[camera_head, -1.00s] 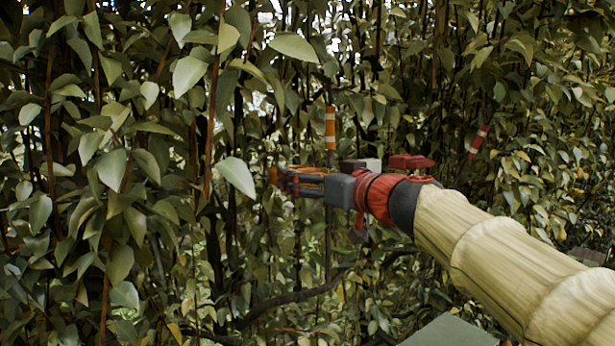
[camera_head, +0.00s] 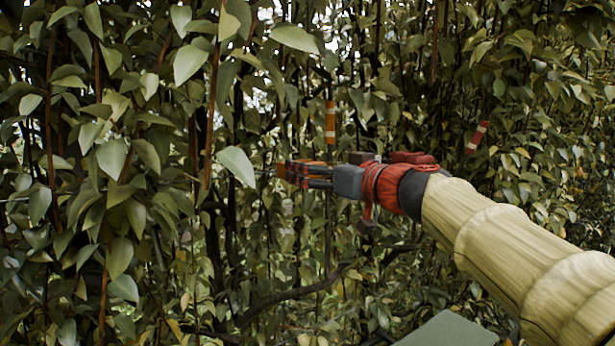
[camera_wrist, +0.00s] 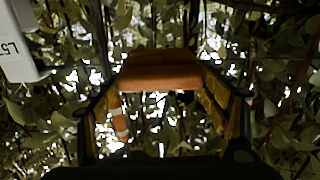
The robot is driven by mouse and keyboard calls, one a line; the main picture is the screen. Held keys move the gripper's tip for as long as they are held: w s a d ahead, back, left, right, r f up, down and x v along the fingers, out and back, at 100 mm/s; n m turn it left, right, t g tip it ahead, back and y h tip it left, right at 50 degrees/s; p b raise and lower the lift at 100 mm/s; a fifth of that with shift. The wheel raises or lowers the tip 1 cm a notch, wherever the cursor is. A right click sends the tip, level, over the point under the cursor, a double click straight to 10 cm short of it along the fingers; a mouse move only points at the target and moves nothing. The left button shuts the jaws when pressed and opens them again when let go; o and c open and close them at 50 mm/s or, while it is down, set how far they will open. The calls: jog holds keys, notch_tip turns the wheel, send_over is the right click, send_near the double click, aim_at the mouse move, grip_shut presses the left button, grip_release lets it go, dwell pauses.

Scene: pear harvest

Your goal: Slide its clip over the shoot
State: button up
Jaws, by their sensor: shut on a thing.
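My gripper (camera_head: 290,172) is shut on an orange block (camera_wrist: 160,72), held across between the fingertips in the wrist view. In the head view the gripper points left into the foliage. A clip on the block cannot be made out. Thin upright reddish shoots stand in the leaves, one (camera_head: 212,110) left of the gripper. I cannot tell which shoot is meant, and none is clearly seen inside the block.
An orange and white striped marker (camera_head: 330,122) hangs upright behind and above my gripper; a similar striped one shows in the wrist view (camera_wrist: 119,118). A tilted red and white marker (camera_head: 477,138) hangs further right. A white labelled box (camera_wrist: 15,45) edges the wrist view. Leaves crowd all round.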

jog(key=w+d+b, duration=0.2)
jog(key=d, duration=0.1)
jog(key=w+d+b, duration=0.1)
jog(key=shift+d+r, duration=0.2)
jog(key=shift+d, duration=0.2)
jog(key=o, duration=1.3)
jog(key=shift+c, duration=0.2)
jog(key=o, duration=0.4)
jog(key=shift+w+d+f, duration=0.1)
jog(key=shift+w+d, duration=0.1)
jog(key=shift+a, duration=0.1)
jog(key=shift+s, duration=0.1)
